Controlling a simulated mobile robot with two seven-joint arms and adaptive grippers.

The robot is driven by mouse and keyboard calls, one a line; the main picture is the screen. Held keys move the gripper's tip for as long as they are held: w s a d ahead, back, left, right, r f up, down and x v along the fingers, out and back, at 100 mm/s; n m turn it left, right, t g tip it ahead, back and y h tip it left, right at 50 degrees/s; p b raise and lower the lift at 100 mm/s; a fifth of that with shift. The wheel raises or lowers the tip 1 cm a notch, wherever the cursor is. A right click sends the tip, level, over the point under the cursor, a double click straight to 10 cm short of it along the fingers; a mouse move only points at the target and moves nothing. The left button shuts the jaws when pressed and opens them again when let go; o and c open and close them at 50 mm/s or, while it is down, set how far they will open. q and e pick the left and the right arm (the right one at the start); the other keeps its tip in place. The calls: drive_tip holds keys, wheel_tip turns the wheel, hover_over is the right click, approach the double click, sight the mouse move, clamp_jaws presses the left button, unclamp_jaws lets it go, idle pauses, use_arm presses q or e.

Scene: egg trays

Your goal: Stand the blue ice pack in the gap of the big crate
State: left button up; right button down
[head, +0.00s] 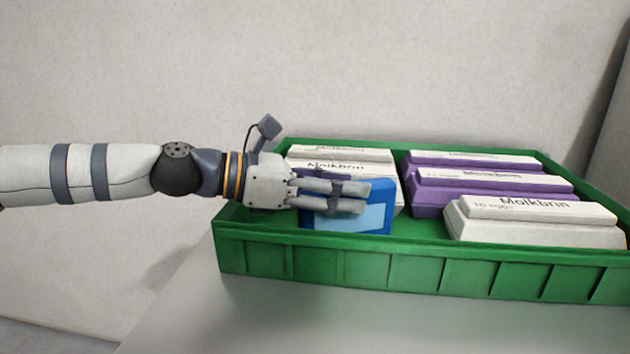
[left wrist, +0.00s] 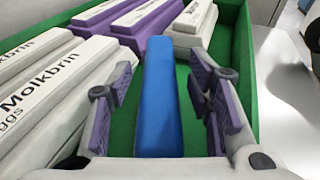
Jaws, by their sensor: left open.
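The blue ice pack (head: 375,217) stands on edge inside the green crate (head: 400,268), in the front left space before the white egg boxes. In the left wrist view the ice pack (left wrist: 160,95) shows its narrow blue edge, running away from me over the green crate floor. My left gripper (head: 355,195) reaches in from the left over the crate's left wall. Its fingers are open, one on each side of the pack, and in the left wrist view (left wrist: 160,105) a gap shows on both sides. My right gripper is not in view.
White egg boxes (head: 345,156) stand behind the pack. Purple egg boxes (head: 495,185) and a white box (head: 535,213) fill the right side, with a strip of bare crate floor between. The crate sits on a pale table (head: 300,320); a plain wall is behind.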

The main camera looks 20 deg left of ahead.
use_arm(q)
drive_tip(key=p+v, duration=0.2)
drive_tip(key=v, duration=0.9)
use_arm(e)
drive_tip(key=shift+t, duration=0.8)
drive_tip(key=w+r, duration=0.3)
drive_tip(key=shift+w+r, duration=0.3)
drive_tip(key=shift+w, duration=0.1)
use_arm(q)
drive_tip(key=shift+s+a, duration=0.15)
drive_tip(key=shift+s, duration=0.05)
